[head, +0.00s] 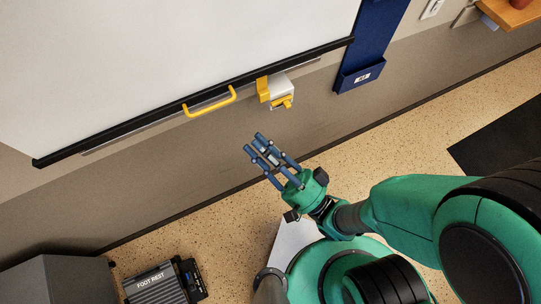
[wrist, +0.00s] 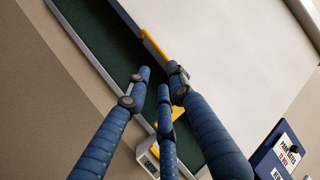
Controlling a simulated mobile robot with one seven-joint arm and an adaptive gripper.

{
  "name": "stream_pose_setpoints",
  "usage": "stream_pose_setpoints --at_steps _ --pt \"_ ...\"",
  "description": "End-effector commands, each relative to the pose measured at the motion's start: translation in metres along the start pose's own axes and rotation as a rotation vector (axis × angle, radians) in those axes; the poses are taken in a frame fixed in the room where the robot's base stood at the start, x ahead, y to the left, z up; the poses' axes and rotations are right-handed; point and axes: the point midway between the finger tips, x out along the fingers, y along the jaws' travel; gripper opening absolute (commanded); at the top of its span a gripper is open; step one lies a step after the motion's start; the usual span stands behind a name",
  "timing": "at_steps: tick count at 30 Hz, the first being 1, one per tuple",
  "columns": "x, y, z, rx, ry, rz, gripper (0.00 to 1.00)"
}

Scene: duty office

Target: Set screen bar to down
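The screen bar (head: 130,119) is the black lower edge of the large white screen (head: 150,50), slanting across the head view. A yellow loop handle (head: 210,102) hangs from it; its yellow edge also shows in the wrist view (wrist: 153,45). A grey box with yellow parts (head: 282,88) sits just right of the handle, near the bar. It shows partly behind my fingers in the wrist view (wrist: 147,160). My gripper (head: 255,142) has blue fingers, spread apart and empty. In the head view it appears below and right of the handle, apart from it.
A dark green board (wrist: 100,40) with a grey frame shows below the screen in the wrist view. A blue wall panel with a pocket (head: 361,75) is right of the screen. A foot rest (head: 155,285) and grey cabinet (head: 58,280) stand on the speckled floor, lower left.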

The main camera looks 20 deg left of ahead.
Motion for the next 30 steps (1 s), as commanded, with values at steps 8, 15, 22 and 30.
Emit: stream_pose_setpoints --at_steps 8,15,22,30 --pt "-0.016 0.0 0.0 -0.001 0.002 0.001 0.22" --pt "-0.032 0.003 0.002 0.007 0.003 0.011 0.22" --pt "-0.04 0.004 0.003 0.011 0.003 0.014 0.22" --pt "-0.041 0.004 0.004 0.012 0.003 0.015 0.22"
